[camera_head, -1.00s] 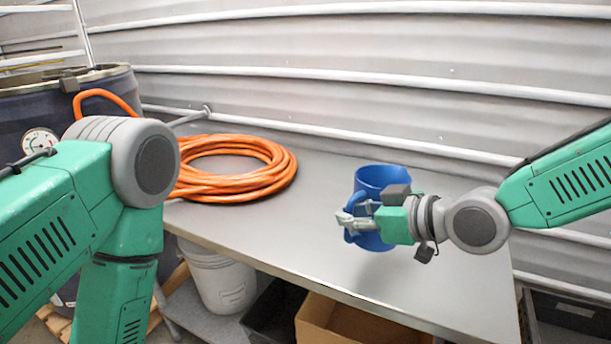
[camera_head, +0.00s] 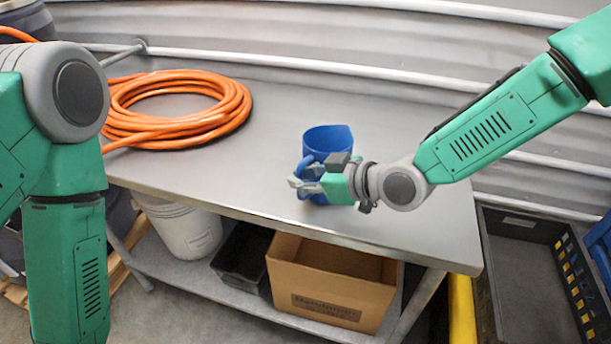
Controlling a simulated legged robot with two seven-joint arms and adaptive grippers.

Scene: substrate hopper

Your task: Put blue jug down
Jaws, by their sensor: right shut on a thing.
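The blue jug (camera_head: 328,139) is upright at the middle of the grey metal table (camera_head: 262,185), towards its front edge. My right gripper (camera_head: 298,178) comes in from the right, in front of the jug, and is shut on the jug's handle at its left side. The gripper hides the lower part of the jug, so I cannot tell whether its base touches the table. My left arm is at the left edge of the view; its gripper is out of view.
A coiled orange hose (camera_head: 235,108) lies on the table's left part. A white bucket (camera_head: 187,232), a black tray (camera_head: 240,262) and a cardboard box (camera_head: 330,285) stand on the shelf below. A dark crate (camera_head: 525,260) is at the right. The tabletop right of the jug is clear.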

